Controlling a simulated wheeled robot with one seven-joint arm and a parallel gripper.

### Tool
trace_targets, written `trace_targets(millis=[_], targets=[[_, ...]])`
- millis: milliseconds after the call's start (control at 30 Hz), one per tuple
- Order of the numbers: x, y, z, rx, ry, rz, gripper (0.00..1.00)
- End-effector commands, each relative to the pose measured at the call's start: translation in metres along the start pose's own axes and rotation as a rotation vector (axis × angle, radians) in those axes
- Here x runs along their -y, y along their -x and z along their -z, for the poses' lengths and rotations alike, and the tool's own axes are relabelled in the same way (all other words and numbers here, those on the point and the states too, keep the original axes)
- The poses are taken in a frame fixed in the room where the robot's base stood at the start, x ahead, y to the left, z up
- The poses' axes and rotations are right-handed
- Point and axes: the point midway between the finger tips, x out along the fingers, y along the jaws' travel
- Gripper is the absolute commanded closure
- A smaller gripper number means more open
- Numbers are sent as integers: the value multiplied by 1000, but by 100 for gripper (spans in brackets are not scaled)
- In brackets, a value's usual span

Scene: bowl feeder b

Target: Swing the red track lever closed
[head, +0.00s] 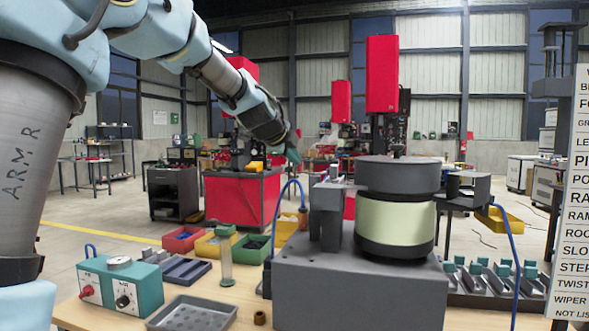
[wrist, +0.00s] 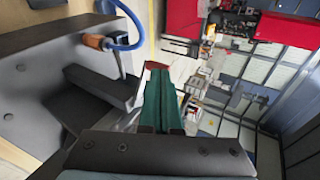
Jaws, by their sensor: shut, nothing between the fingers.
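My gripper (head: 293,154) is in the air at the upper left of the bowl feeder (head: 396,220), above and left of its dark side block (head: 327,212). In the wrist view its green fingers (wrist: 160,98) are together and hold nothing. A small red piece (wrist: 157,65) shows just beyond the fingertips in the wrist view; I cannot tell whether it is the track lever or whether the fingers touch it. No red lever can be made out clearly on the feeder in the head view. The grey feeder base (head: 350,283) stands on the table.
A blue hose with a copper-coloured fitting (head: 303,218) rises left of the feeder; the fitting also shows in the wrist view (wrist: 92,41). A teal control box (head: 120,284), a grey tray (head: 192,313) and a green-topped clear column (head: 225,260) stand left on the table.

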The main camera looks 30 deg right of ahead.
Motion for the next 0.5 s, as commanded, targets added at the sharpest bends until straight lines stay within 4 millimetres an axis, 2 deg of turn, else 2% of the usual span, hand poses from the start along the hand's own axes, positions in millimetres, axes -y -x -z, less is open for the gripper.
trace_targets(millis=[33, 500], targets=[[-7, -5, -3, -8, -4, 2, 100], [0, -13, -4, -167, -95, 2, 100]])
